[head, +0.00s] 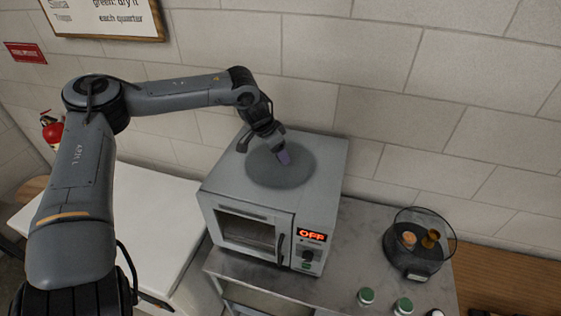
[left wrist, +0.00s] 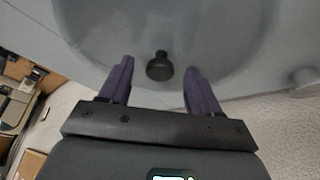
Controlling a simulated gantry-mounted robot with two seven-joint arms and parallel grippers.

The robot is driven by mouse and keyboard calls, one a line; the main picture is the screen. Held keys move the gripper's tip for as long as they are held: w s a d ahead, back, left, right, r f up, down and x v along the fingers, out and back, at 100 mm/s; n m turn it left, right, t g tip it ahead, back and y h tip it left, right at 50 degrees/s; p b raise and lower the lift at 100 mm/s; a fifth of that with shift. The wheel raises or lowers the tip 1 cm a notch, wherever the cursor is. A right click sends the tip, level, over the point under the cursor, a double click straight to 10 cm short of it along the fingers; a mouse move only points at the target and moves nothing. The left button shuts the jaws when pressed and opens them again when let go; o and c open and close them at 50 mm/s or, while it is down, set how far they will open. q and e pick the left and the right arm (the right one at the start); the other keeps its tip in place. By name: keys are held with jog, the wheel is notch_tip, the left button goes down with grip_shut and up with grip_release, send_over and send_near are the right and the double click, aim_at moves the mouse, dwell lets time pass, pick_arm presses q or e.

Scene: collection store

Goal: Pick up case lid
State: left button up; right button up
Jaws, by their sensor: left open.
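The case lid (head: 298,177) is a round, see-through grey cover lying on top of the grey oven-like cabinet (head: 323,165). In the left wrist view the lid (left wrist: 225,60) fills the upper middle, and its small dark knob (left wrist: 160,66) shows between the fingers. My left gripper (head: 265,149) is above the lid, open, with its purple-tipped fingers (left wrist: 160,80) on either side of the knob. A gap shows on each side of it. The arm's hand hides part of the lid in the head view. My right gripper is not in view.
The cabinet's display (head: 312,235) reads OFF. On the grey worktop (head: 358,225) to the right stands a round glass case (head: 447,245) with small brownish objects inside. Green-capped jars (head: 366,297) stand at the front. A white surface (head: 150,225) is at left, and a block wall is behind.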

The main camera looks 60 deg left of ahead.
pick_arm(q)
jog(key=c, duration=1.1)
grip_shut()
jog(key=shift+r, duration=0.15)
